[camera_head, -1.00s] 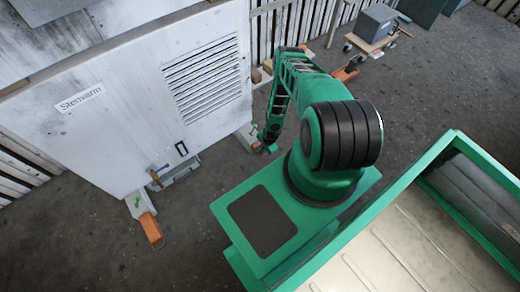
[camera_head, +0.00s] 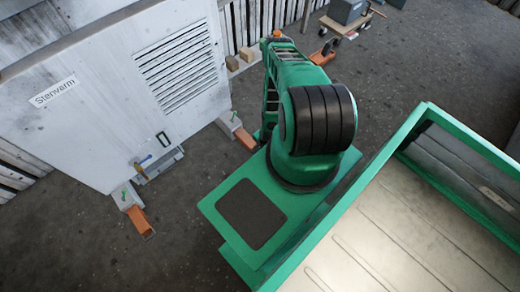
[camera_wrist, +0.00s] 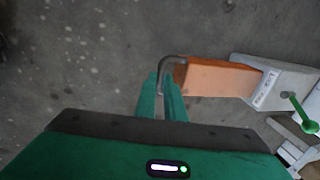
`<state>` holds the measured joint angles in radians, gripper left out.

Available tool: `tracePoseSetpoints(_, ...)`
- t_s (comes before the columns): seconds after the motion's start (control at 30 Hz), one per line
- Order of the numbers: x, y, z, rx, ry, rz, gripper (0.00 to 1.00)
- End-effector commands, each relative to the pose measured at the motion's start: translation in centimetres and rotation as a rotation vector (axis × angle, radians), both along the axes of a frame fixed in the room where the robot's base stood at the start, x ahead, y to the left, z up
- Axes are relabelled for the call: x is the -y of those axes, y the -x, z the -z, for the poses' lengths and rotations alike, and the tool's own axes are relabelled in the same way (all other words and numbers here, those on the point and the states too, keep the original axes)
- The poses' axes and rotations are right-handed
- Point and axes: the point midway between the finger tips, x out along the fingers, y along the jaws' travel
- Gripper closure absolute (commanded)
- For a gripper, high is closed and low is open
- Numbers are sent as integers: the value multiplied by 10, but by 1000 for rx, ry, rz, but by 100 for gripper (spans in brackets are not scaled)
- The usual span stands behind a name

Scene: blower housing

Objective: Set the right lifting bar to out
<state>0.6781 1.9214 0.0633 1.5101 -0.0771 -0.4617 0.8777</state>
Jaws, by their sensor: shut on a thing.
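The right lifting bar (camera_head: 245,140) is an orange bar sticking out of a pale grey foot (camera_head: 230,122) at the housing's near right corner. In the wrist view the orange bar (camera_wrist: 218,77) runs to the right into its foot (camera_wrist: 272,78). A dark bent handle (camera_wrist: 168,61) is at the bar's free end. My gripper (camera_wrist: 162,92) is shut on this handle, its green fingers either side of it. A green lever (camera_wrist: 302,112) stands on the foot. In the head view my arm hides most of the gripper.
The white housing (camera_head: 110,120) marked "Stenvarm" stands at left. Another orange bar (camera_head: 138,219) sticks out of its left foot. A trolley (camera_head: 345,28) with a grey box stands behind. A green-framed tray (camera_head: 375,240) is at lower right. Bare floor lies between the two bars.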

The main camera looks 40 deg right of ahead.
Motion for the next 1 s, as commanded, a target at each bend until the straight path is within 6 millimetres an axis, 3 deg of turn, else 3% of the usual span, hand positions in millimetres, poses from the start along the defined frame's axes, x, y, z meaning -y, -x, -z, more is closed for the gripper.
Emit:
tracePoseSetpoints(0.13,-2,6,1,-11,-9,2,100)
tracePoseSetpoints(0.23,-2,7,1,-12,-8,4,72)
tracePoseSetpoints(0.67,1,7,-7,-8,-6,6,72)
tracePoseSetpoints(1.0,1,18,-64,-8,-6,8,72)
